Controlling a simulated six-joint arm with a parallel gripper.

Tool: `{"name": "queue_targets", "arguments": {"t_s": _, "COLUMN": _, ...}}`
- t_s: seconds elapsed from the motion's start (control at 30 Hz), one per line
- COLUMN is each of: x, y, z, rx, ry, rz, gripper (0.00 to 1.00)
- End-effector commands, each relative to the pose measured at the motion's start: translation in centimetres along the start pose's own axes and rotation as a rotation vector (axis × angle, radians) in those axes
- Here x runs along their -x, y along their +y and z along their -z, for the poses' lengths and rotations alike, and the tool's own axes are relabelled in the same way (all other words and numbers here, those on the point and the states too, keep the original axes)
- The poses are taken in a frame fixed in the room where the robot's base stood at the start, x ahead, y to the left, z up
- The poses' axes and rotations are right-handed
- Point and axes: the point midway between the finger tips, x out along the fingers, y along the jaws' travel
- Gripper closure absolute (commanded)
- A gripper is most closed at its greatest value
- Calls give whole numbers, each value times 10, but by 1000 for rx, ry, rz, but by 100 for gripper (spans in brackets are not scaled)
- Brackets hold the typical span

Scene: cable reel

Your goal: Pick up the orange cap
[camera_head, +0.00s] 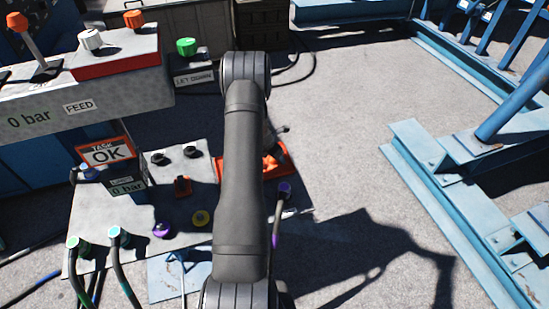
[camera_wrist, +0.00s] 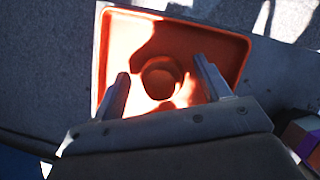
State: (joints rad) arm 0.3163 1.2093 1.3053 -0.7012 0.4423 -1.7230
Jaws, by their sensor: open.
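In the wrist view, a round orange cap (camera_wrist: 159,72) lies in a shallow orange tray (camera_wrist: 228,44), near its middle. Sunlight and dark shadow cross the cap and tray floor. My gripper (camera_wrist: 162,69) is open, with one finger on each side of the cap in the picture. Nothing shows between the fingers but the cap below; I cannot tell the height gap. In the head view, the tray (camera_head: 279,160) shows to the right of my arm, which hides part of it, the cap and most of the gripper.
A grey panel (camera_head: 190,215) with purple and yellow caps and hoses lies left of my arm. A control box (camera_head: 85,100) with knobs stands further back. Blue steel frames (camera_head: 440,190) stand at the right. Bare concrete floor (camera_head: 345,110) lies between.

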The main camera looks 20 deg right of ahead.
Motion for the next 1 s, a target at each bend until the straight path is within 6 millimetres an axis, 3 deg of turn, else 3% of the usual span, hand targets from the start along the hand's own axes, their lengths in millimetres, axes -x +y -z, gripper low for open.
{"name": "queue_targets", "arguments": {"t_s": 0.07, "x": 0, "y": 0, "z": 0, "rx": 0, "ry": 0, "rz": 0, "gripper": 30}}
{"name": "queue_targets", "arguments": {"t_s": 0.33, "x": 0, "y": 0, "z": 0, "rx": 0, "ry": 0, "rz": 0, "gripper": 83}}
{"name": "queue_targets", "arguments": {"t_s": 0.73, "x": 6, "y": 0, "z": -3, "rx": 1, "ry": -1, "rz": 0, "gripper": 83}}
{"name": "queue_targets", "arguments": {"t_s": 1.0, "x": 41, "y": 0, "z": -17, "rx": -2, "ry": -1, "rz": -2, "gripper": 83}}
